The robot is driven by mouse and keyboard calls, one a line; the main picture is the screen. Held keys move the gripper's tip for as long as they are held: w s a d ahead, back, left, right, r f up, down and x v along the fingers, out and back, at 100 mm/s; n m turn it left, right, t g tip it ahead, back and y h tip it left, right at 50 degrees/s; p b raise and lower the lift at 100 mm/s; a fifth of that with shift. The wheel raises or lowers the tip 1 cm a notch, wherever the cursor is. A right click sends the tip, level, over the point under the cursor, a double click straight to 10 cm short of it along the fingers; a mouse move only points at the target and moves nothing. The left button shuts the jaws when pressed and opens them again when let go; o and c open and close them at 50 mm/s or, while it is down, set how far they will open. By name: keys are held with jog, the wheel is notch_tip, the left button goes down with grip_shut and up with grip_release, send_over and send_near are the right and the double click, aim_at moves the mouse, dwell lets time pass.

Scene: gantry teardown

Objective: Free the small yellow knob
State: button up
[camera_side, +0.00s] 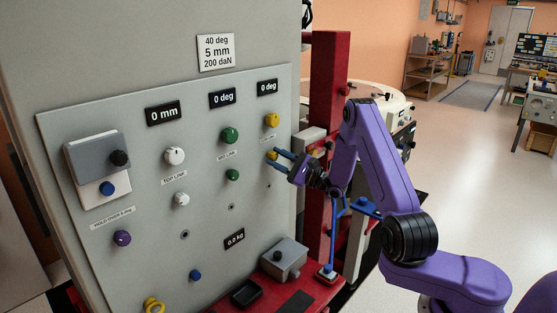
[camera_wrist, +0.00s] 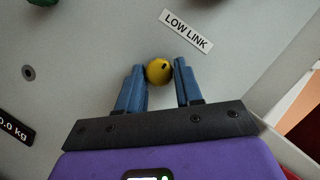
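The small yellow knob (camera_side: 271,155) sits on the grey panel, at the upper right in the side view, below a larger yellow knob (camera_side: 272,120). In the wrist view the small yellow knob (camera_wrist: 159,71) shows between my gripper's two blue fingertips, under the LOW LINK label (camera_wrist: 187,31). My gripper (camera_side: 280,158) reaches it from the right, one finger on each side of it; the wrist view also shows my gripper (camera_wrist: 160,72). The fingertips are very close to the knob's sides. Whether both press on it cannot be told.
A red post (camera_side: 328,80) stands right of the panel. A grey box (camera_side: 284,259) and a black tray (camera_side: 246,293) lie on the red ledge below.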

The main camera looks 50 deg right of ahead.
jog(key=shift+o, duration=1.2)
jog(key=v, duration=1.7)
jog(key=shift+s, duration=0.2)
